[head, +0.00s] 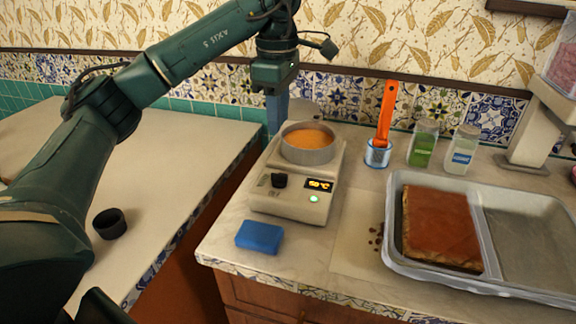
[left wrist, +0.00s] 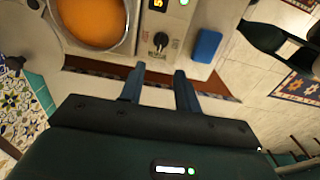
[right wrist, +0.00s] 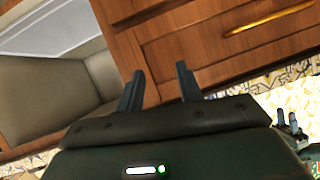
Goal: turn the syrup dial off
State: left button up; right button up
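The syrup dial (head: 279,181) is a black knob on the front of a cream warmer (head: 290,207), left of a lit orange display (head: 319,184) and a green light. A round metal pan (head: 308,157) of orange syrup sits on top. My left gripper (head: 277,122) is behind and left of the pan, pointing down and apart from the dial. In the left wrist view the dial (left wrist: 160,42) lies just beyond its open, empty fingers (left wrist: 159,74). My right gripper (right wrist: 160,72) is open and empty, facing wooden drawers. The dial's exact setting is too small to read.
A blue sponge (head: 259,237) lies in front of the warmer. To the right are a blue-rimmed cup (head: 378,153) with an orange-handled tool, two jars, and a metal tray (head: 391,231) with a cake. A floor gap separates the left counter (head: 165,165), which holds a black cup (head: 109,224).

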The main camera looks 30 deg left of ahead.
aim_at(279, 173)
pick_arm(q)
notch_tip(279, 173, down, 13)
jog(key=b, duration=0.2)
jog(key=shift+s+r+b, duration=0.15)
jog(key=shift+b, duration=0.15)
jog(key=shift+c, duration=0.5)
grip_shut()
